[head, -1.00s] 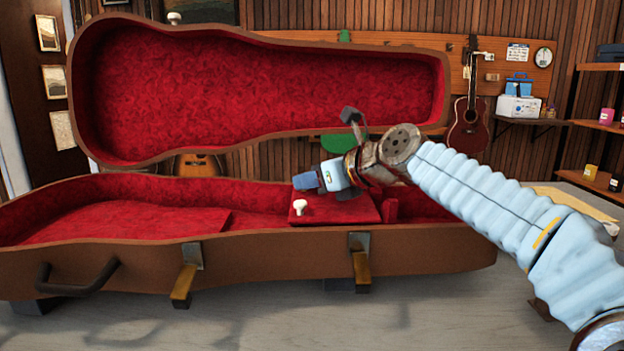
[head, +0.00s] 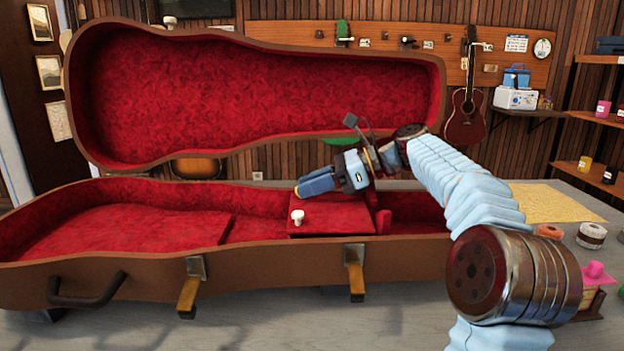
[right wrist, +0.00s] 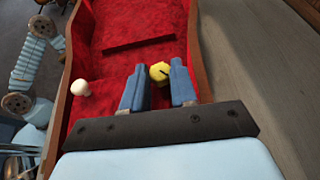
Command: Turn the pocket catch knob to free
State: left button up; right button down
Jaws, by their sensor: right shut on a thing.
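A brown case with red lining (head: 120,270) lies open, its lid raised behind. A dark red pocket lid (head: 335,218) in it bears a small white knob (head: 297,216), which also shows in the right wrist view (right wrist: 80,88). My right gripper (head: 315,186) is over the pocket's far side. In the right wrist view my right gripper (right wrist: 159,82) is shut on a yellow catch knob (right wrist: 160,72) with a dark mark. The catch knob is hidden in the head view. My left arm shows small at the left of the right wrist view; its jaws are unclear.
Two brass latches (head: 188,290) hang on the case front beside a dark handle (head: 88,290). The raised case lid (head: 250,100) stands close behind my right gripper. Tape rolls (head: 591,235) and a yellow cloth (head: 555,203) lie at the right. The bench in front is clear.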

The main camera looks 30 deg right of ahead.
jog(key=shift+w+d+f+n+g+y, duration=0.1)
jog(key=shift+n+g+y, duration=0.2)
jog(key=shift+n+g, duration=0.15)
jog(key=shift+w+n+g+y, duration=0.1)
jog(key=shift+n+g+y, duration=0.2)
jog(key=shift+n+g, duration=0.15)
jog(key=shift+g, duration=0.3)
jog(key=c, duration=0.9)
grip_release()
